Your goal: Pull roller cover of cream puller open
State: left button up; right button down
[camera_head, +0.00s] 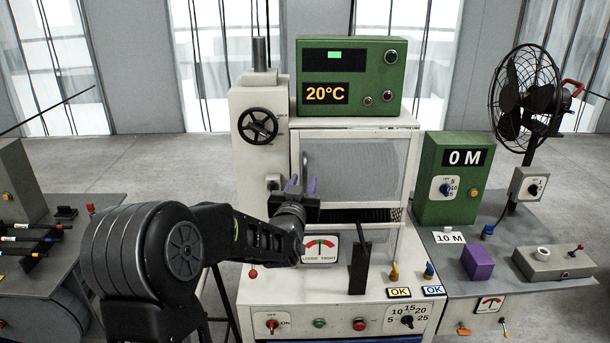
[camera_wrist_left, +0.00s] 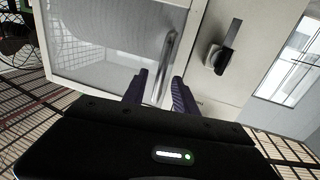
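The cream puller (camera_head: 262,105) stands in the middle of the head view. Its see-through roller cover (camera_head: 365,168) is in place over the front opening and looks shut. The cover also fills the upper left of the left wrist view (camera_wrist_left: 105,45). A metal bar handle (camera_wrist_left: 168,55) stands along the cover's frame. My left gripper (camera_head: 301,184) is at the cover's left edge. Its two purple fingers are apart, with the handle's lower end between them in the left wrist view (camera_wrist_left: 161,88); I cannot tell whether they touch it. My right gripper is not in view.
A green control box (camera_head: 351,55) stands on top of the puller. A black upright lever (camera_head: 359,268) rises at its front. A side table with a purple block (camera_head: 477,262) and a fan (camera_head: 525,95) is at the right. A dark bench (camera_head: 55,255) is at the left.

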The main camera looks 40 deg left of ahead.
pick_arm(q)
jog(key=shift+p+x, duration=0.35)
jog(key=shift+x, duration=1.15)
jog(key=shift+c, duration=0.4)
grip_shut()
